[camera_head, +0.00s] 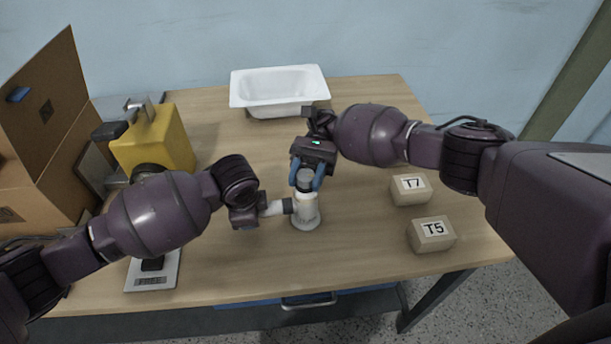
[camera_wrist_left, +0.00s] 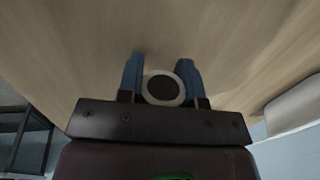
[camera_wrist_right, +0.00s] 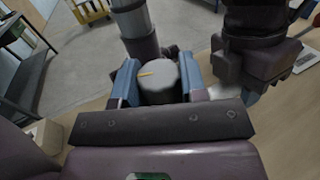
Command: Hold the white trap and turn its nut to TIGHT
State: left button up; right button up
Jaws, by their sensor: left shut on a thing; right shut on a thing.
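The white trap (camera_head: 306,214) stands upright on the table, with a side pipe pointing left. My left gripper (camera_head: 262,209) is shut on that side pipe. In the left wrist view, the pipe's round open end (camera_wrist_left: 162,88) sits between the blue fingers. My right gripper (camera_head: 307,180) comes from above and is shut on the grey nut (camera_wrist_right: 160,84) at the trap's top. A yellow line shows on the nut's top in the right wrist view. The fingers hide much of the nut in the head view, and I cannot read any TIGHT mark.
A white tub (camera_head: 280,92) stands at the back. Boxes marked T7 (camera_head: 411,190) and T5 (camera_head: 431,234) sit at the right. A yellow block (camera_head: 157,140), an open cardboard box (camera_head: 40,120) and a labelled plate (camera_head: 168,272) are at the left.

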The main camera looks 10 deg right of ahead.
aim_at(306, 174)
jog(key=o, duration=0.9)
jog(key=shift+d, duration=0.1)
jog(key=shift+o, duration=0.2)
notch_tip(306, 174, up, 10)
